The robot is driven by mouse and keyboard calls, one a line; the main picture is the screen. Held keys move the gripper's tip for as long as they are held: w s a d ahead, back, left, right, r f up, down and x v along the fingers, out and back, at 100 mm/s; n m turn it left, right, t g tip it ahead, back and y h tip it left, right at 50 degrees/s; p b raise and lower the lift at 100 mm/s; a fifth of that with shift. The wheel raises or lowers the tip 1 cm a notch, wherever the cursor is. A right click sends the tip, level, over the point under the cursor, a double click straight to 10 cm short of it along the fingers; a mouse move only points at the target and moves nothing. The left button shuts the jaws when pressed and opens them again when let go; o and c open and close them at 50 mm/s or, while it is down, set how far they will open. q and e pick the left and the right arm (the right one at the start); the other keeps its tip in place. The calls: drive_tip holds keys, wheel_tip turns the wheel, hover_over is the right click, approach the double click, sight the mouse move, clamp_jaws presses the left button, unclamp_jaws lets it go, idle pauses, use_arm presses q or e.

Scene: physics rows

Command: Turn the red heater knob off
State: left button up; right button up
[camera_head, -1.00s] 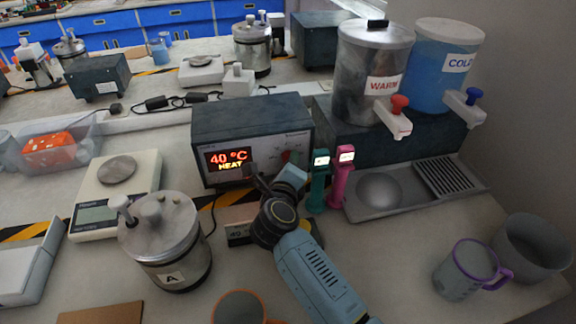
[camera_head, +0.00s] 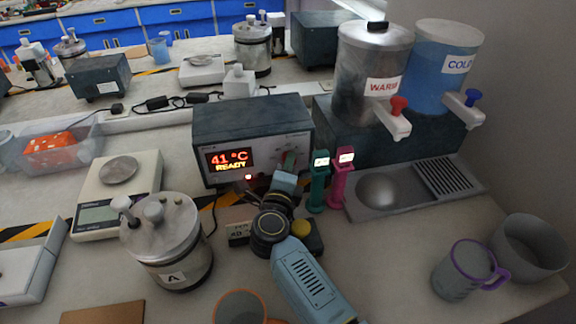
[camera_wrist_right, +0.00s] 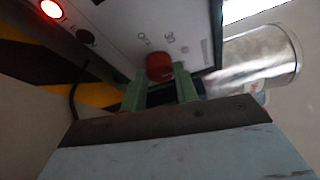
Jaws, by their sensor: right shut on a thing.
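The heater control box (camera_head: 252,128) stands mid-counter, and its display (camera_head: 229,159) reads 41 °C READY. A red lamp (camera_head: 248,177) glows on its front; it also shows in the right wrist view (camera_wrist_right: 52,9). My right gripper (camera_wrist_right: 160,85) is shut on the knob, a green finger on each side. In the head view my right gripper (camera_head: 287,167) hides most of the knob. My left gripper is not in view.
Green and pink handled devices (camera_head: 319,180) stand just right of my right gripper. A metal vessel marked A (camera_head: 165,240) stands to the left. The WARM dispenser (camera_head: 370,75) and a drip tray (camera_head: 415,190) are at right. A purple-handled mug (camera_head: 463,270) stands front right.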

drive_tip(key=shift+f+n+t, duration=0.2)
drive_tip(key=shift+n+t, duration=0.2)
drive_tip(key=shift+n, duration=0.6)
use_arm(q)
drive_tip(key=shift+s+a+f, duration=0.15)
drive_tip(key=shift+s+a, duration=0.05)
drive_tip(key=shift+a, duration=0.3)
use_arm(e)
drive_tip(key=shift+n, duration=0.3)
drive_tip(key=o, duration=1)
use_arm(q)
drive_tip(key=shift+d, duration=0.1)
